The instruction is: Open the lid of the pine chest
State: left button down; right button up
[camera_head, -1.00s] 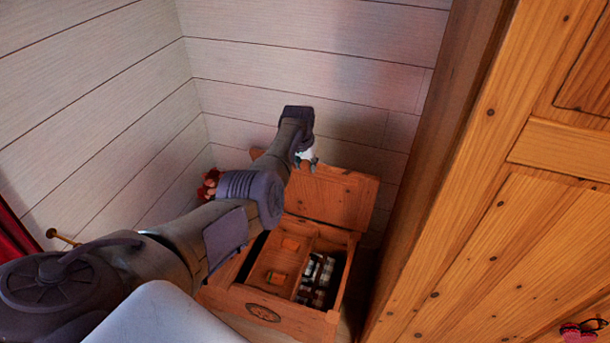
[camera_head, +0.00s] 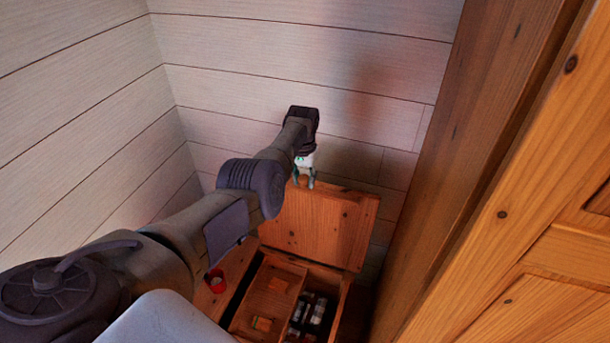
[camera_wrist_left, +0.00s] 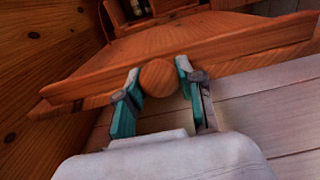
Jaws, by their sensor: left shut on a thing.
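The pine chest (camera_head: 285,272) stands in the corner by the plank wall. Its lid (camera_head: 325,225) is raised and stands steeply at the back of the open box. The lid also shows in the left wrist view (camera_wrist_left: 225,48), with a round wooden knob (camera_wrist_left: 158,77) at its edge. My left gripper (camera_head: 304,182) is at the lid's upper edge, its green-padded fingers (camera_wrist_left: 155,98) shut on the knob from both sides. The box holds divided compartments with small dark and orange items. My right gripper is not in view.
A large wooden cabinet (camera_head: 520,210) stands close on the right of the chest. The plank wall (camera_head: 350,70) is behind it. A small red object (camera_head: 215,282) lies left of the open compartments. My left arm covers the area left of the chest.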

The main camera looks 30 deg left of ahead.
pick_arm(q)
jog(key=shift+s+d+f, duration=0.1)
jog(key=shift+s+f, duration=0.15)
jog(key=c, duration=0.7)
grip_release()
jog(key=shift+w+r, duration=0.1)
jog(key=shift+r, duration=0.15)
jog(key=shift+w+r, duration=0.1)
jog(key=shift+r, duration=0.1)
notch_tip(320, 180, up, 11)
jog(key=shift+s, duration=0.25)
jog(key=shift+r, duration=0.1)
